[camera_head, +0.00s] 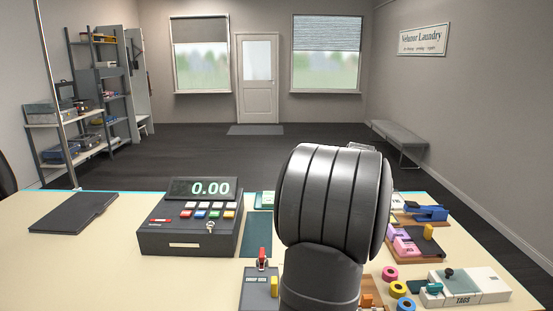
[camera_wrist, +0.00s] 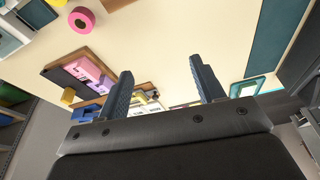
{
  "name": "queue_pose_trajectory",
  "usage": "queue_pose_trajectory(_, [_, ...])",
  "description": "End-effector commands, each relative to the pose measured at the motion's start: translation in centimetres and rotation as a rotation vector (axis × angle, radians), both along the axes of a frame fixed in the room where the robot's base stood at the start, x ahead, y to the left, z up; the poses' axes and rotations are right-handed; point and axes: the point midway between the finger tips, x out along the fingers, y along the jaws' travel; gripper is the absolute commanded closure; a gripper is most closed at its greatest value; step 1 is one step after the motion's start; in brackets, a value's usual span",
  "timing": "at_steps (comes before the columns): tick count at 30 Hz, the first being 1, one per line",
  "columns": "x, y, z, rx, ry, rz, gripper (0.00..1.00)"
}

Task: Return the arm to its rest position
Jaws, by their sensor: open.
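In the wrist view my gripper (camera_wrist: 162,84) is open, its two dark fingers apart. No object is held between them; the cream counter top shows past the gap. In the head view my own dark arm fills the middle right of the counter and hides the gripper. The arm stands up from the near edge, in front of the counter's middle.
A cash register (camera_head: 190,217) and a dark folder (camera_head: 73,212) stand to the left. On the right are a tag box (camera_head: 468,287), tape rolls (camera_head: 390,273) and a blue stapler-like tool (camera_head: 428,213). The counter (camera_head: 120,275) is bare at front left.

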Motion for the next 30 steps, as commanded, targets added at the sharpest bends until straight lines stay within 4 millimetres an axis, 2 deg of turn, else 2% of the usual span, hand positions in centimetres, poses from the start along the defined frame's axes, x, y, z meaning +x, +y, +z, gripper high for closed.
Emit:
queue_pose_trajectory(9, [2.3, 6.2, 0.0, 0.0, 0.001, 0.133, 0.38])
queue_pose_trajectory(21, [4.1, 13.6, 0.0, 0.0, 0.002, 0.287, 0.38])
queue_pose_trajectory(25, [4.4, 15.3, 0.0, 0.0, 0.003, 0.322, 0.38])
queue_pose_trajectory(30, [4.5, 16.4, 0.0, 0.0, 0.003, 0.346, 0.38])
